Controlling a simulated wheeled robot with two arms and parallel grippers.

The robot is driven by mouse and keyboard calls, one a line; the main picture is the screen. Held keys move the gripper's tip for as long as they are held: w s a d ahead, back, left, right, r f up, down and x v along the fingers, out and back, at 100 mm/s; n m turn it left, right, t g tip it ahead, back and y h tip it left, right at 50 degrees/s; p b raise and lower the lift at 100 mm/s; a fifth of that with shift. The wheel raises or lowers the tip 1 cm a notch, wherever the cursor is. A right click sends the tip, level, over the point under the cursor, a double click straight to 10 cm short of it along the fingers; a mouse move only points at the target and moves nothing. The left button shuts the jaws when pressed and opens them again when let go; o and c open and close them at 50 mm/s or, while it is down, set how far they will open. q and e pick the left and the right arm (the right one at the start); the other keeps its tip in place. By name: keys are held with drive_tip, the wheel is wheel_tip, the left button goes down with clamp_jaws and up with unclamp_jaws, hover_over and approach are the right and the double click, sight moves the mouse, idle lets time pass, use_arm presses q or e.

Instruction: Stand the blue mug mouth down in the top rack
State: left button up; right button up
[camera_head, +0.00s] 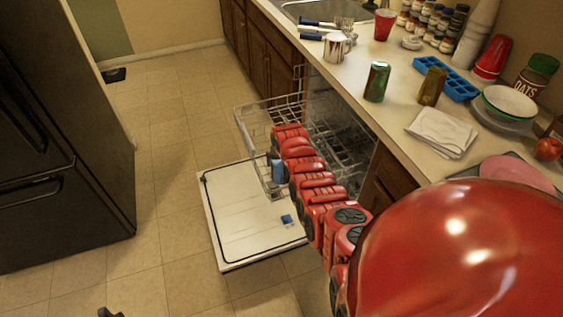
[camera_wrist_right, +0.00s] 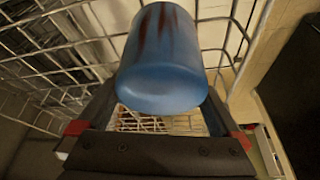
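The blue mug (camera_head: 278,171) is at the end of my right arm, within the outline of the pulled-out wire top rack (camera_head: 250,120). In the right wrist view the mug (camera_wrist_right: 162,65) fills the space between the two fingers of my right gripper (camera_wrist_right: 162,108), which appear to touch its sides. A smooth rounded end of the mug faces the wrist camera; its mouth is hidden. I cannot tell whether it touches the rack wires. A dark tip at the bottom left of the head view may be my left gripper (camera_head: 110,312); its fingers are mostly cut off.
The dishwasher door (camera_head: 245,240) lies open below the rack, with a small blue block (camera_head: 287,218) on it. The counter at right holds a green can (camera_head: 377,82), a red cup (camera_head: 384,24) and a cloth (camera_head: 441,132).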

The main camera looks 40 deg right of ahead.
drive_tip(key=shift+s+a+r, duration=0.1)
drive_tip(key=shift+r, duration=0.6)
drive_tip(key=shift+s+a+r, duration=0.1)
drive_tip(key=shift+s+r, duration=0.1)
drive_tip(key=shift+r, duration=0.05)
drive_tip(key=v, duration=1.5)
drive_tip(key=shift+s, duration=0.2)
